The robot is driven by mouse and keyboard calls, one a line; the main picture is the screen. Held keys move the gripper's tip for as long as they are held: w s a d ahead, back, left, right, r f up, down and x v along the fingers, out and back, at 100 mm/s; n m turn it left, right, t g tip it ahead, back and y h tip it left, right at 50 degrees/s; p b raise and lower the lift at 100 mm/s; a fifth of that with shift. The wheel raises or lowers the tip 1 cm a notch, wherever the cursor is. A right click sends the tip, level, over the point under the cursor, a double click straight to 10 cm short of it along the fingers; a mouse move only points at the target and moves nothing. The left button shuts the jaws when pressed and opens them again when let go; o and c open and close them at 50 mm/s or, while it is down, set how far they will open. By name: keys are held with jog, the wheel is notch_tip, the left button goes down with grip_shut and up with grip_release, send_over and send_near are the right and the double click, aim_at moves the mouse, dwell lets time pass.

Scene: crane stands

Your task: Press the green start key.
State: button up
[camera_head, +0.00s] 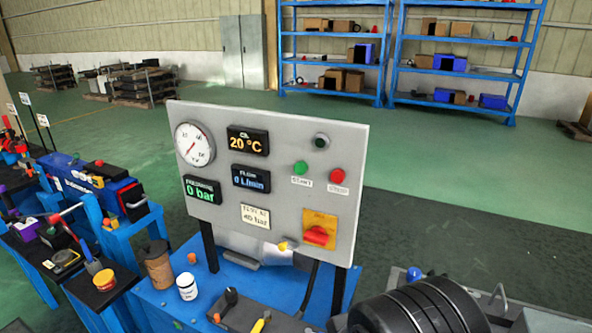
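The green start key (301,168) is a round button on the grey control panel (275,125), with a white "START" label under it. A red button (337,175) with its own label sits just to its right. A dark round lamp or knob (321,141) is above them, and a red rotary switch on a yellow plate (319,230) is below. The start key is unobstructed. My gripper does not show in this view.
The panel stands on posts over a blue bench (205,285) with a white jar (187,287), a brown container (158,265) and tools. A large black ribbed object (420,312) is at the lower right. Displays read 20 °C and 0 bar. Blue shelves (335,50) stand far behind.

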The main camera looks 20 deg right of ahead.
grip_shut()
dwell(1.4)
